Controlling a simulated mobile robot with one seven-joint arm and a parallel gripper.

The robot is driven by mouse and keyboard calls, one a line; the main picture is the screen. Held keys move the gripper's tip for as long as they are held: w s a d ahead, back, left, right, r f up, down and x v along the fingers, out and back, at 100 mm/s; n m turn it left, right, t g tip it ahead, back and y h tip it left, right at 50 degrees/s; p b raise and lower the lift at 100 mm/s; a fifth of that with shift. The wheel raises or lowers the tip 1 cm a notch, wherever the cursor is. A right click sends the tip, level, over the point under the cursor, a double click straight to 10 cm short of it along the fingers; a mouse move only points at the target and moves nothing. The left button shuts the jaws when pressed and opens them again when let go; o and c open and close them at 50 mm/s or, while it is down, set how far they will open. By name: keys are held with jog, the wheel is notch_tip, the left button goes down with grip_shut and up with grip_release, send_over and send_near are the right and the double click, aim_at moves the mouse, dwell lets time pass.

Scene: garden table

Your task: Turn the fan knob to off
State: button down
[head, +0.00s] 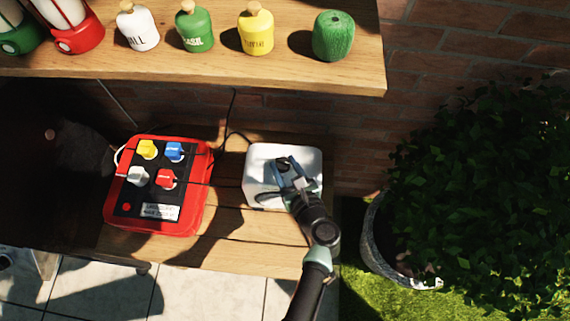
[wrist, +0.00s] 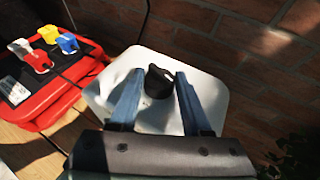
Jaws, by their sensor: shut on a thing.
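A black knob (wrist: 157,82) sits on top of a white box (wrist: 212,92). In the head view the white box (head: 256,161) stands on the wooden bench, and my gripper (head: 287,170) is over its top, largely covering the knob. No label or mark for off can be read on the box.
A red control box (head: 194,218) with yellow, blue, white and red knobs stands left of the white box, with bench between them. A wooden shelf (head: 300,72) with jars is above. A brick wall (head: 480,45) is behind, and a potted bush (head: 485,190) is at right.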

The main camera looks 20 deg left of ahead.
jog(key=shift+w+n+g+y, duration=0.1)
jog(key=shift+n+g+y, duration=0.2)
